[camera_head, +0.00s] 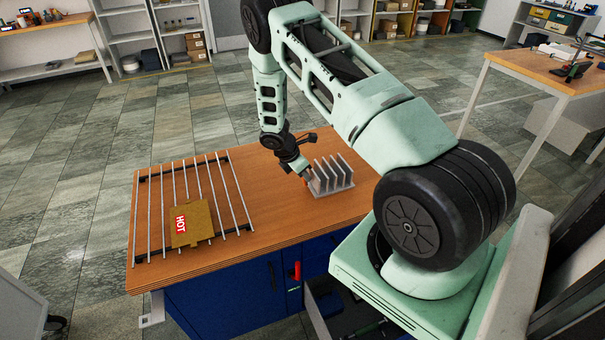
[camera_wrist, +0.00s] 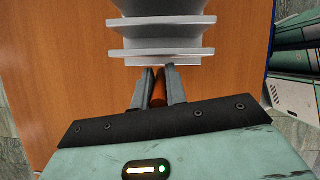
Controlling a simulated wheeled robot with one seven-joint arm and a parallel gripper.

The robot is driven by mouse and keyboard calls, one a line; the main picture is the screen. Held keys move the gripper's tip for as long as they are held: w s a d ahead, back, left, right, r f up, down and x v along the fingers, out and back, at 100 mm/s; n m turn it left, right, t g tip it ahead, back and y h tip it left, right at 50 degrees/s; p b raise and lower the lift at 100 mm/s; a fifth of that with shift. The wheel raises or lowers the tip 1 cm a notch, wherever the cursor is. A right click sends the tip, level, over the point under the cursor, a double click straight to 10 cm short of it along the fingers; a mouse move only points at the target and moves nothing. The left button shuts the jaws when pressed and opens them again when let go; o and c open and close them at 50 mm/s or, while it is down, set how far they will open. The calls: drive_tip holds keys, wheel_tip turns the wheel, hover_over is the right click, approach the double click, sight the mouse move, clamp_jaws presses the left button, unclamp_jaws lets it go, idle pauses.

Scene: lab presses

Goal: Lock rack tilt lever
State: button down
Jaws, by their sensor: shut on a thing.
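The grey rack (camera_head: 333,178) with several upright slats stands on the wooden bench, right of its middle. It also shows at the top of the wrist view (camera_wrist: 163,42), where only part of it fits. An orange-red lever (camera_wrist: 158,90) sticks out from the rack's near side in that view. My gripper (camera_wrist: 160,74) is shut on this lever, with one grey finger on each side of it. In the head view my gripper (camera_head: 306,176) is at the left side of the rack, and the lever is mostly hidden there. The lever's joint with the rack cannot be made out.
A wire grid (camera_head: 153,205) lies on the bench's left part, with a brown plate marked HOT (camera_head: 191,224) on it. The bench top (camera_head: 262,215) between grid and rack is clear. A red handle (camera_head: 294,271) shows on the blue cabinet below.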

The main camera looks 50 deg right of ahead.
idle(0.3)
drive_tip(key=c, duration=1.4)
unclamp_jaws()
drive_tip(key=shift+r, duration=0.1)
drive_tip(key=b+v, duration=0.3)
drive_tip(key=v, duration=1.4)
drive_tip(key=shift+b, duration=0.4)
drive_tip(key=shift+r, duration=0.1)
